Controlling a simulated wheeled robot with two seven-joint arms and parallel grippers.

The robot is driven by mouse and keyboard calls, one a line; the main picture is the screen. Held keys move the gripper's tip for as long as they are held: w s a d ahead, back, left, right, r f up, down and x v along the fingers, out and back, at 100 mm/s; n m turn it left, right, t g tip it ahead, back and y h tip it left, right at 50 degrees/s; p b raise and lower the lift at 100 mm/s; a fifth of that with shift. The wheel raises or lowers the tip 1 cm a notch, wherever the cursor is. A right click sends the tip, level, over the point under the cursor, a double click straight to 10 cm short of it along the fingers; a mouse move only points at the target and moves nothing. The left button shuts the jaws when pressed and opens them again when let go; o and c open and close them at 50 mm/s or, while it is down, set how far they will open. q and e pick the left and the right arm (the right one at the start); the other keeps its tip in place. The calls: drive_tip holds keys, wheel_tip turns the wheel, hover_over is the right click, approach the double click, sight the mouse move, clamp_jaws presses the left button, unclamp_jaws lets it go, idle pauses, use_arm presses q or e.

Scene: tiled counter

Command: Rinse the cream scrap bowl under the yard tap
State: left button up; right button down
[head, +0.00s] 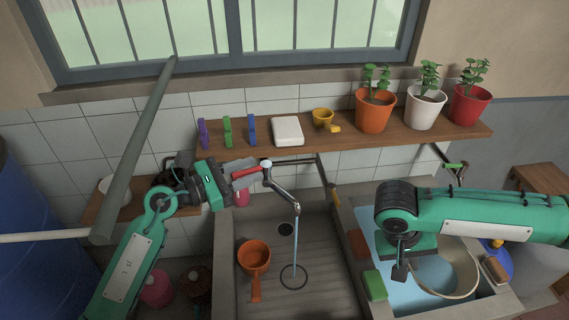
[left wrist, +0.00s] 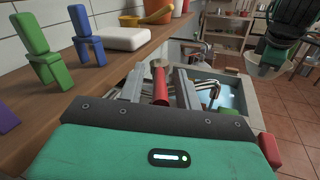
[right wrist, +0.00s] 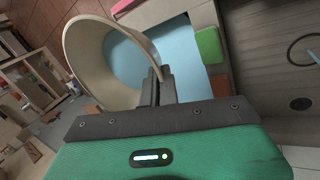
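The cream scrap bowl (head: 464,279) is over the blue water basin at the right, tilted; it fills the upper left of the right wrist view (right wrist: 85,62). My right gripper (right wrist: 158,80) is shut on its rim; it also shows in the head view (head: 399,270). The yard tap (head: 283,188) stands over the grey sink, and a thin water stream (head: 295,245) falls from its spout. My left gripper (head: 235,177) is beside the tap. Its fingers (left wrist: 159,88) are apart, with the red tap handle (left wrist: 161,86) between them and gaps visible.
An orange dipper (head: 254,257) lies in the sink, left of the stream. A green sponge (head: 375,285) and a brown block (head: 359,243) sit on the ledge between sink and basin. The shelf (head: 345,138) above holds potted plants, a white block and coloured pegs.

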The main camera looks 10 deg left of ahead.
use_arm(q)
drive_tip(key=shift+w+d, duration=0.15)
clamp_jaws()
drive_tip(key=shift+f+b, duration=0.2)
drive_tip(key=shift+b, duration=0.45)
use_arm(e)
drive_tip(key=shift+f, duration=0.6)
use_arm(q)
drive_tip(key=g+b, duration=0.1)
drive_tip(key=b, duration=0.1)
drive_tip(key=m+g+h+b, duration=0.1)
drive_tip(key=b, duration=0.1)
drive_tip(key=m+g+b, duration=0.1)
drive_tip(key=b, duration=0.1)
drive_tip(key=shift+w+a+f+h, duration=0.1)
drive_tip(key=shift+w+a+h, duration=0.2)
drive_tip(key=shift+w+h, duration=0.1)
drive_tip(key=shift+w+r+m+g+b, duration=0.1)
drive_tip(key=shift+r+m+g+b, duration=0.3)
drive_tip(key=shift+b, duration=0.6)
use_arm(e)
wheel_tip(320, 180, down, 8)
use_arm(q)
drive_tip(key=shift+a+f, duration=0.1)
unclamp_jaws()
